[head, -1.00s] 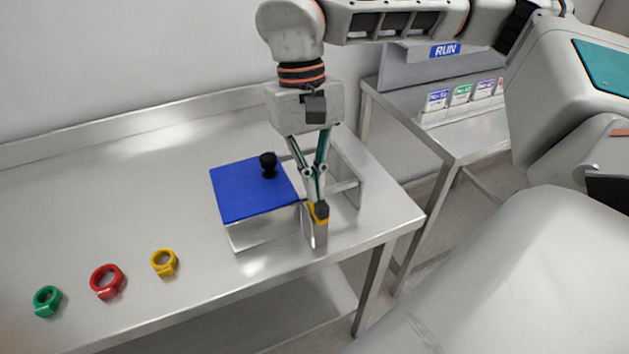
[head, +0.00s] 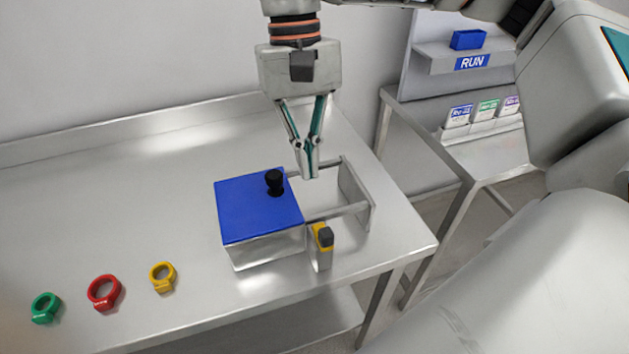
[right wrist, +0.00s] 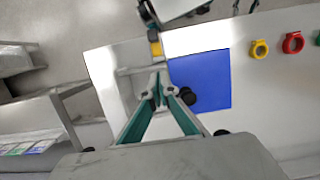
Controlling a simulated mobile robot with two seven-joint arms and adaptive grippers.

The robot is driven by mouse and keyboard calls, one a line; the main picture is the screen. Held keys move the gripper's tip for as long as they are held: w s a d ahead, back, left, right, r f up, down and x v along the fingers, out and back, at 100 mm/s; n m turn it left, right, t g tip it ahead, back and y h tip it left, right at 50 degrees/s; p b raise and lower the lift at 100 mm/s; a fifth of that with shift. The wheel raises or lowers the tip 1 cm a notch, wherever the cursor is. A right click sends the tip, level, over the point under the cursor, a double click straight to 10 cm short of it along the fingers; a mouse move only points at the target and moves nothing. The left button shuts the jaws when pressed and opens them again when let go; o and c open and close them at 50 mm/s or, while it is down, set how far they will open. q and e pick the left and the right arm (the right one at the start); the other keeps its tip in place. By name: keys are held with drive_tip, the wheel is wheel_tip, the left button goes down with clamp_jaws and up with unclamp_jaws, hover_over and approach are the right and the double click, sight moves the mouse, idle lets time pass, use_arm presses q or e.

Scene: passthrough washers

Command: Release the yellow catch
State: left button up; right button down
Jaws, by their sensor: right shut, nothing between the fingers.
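The yellow catch (head: 319,231) with its black end (head: 326,239) sits on a small metal post at the right front of a metal box with a blue lid (head: 250,205). The black end points toward the front. A black knob (head: 275,182) stands on the lid. My right gripper (head: 308,176) is shut and empty, above the rail frame behind the catch and clear of it. In the right wrist view the catch (right wrist: 156,48) shows beyond the fingertips (right wrist: 159,88), beside the blue lid (right wrist: 200,78).
Green (head: 45,308), red (head: 104,292) and yellow (head: 162,277) rings lie on the metal table, left of the box. A metal rail frame (head: 355,192) stands right of the box. A second table (head: 430,125) with cards and a RUN shelf (head: 472,62) is at right.

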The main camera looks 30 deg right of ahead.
use_arm(q)
drive_tip(key=shift+s+a+f, duration=0.1)
drive_tip(key=shift+s+f, duration=0.1)
drive_tip(key=shift+s, duration=0.1)
use_arm(e)
drive_tip(key=v, duration=0.4)
drive_tip(key=shift+d+f, duration=0.1)
use_arm(q)
drive_tip(key=shift+w, duration=0.1)
use_arm(e)
drive_tip(key=shift+w, duration=0.1)
use_arm(q)
drive_tip(key=shift+w+r, duration=0.1)
drive_tip(key=shift+r, duration=0.15)
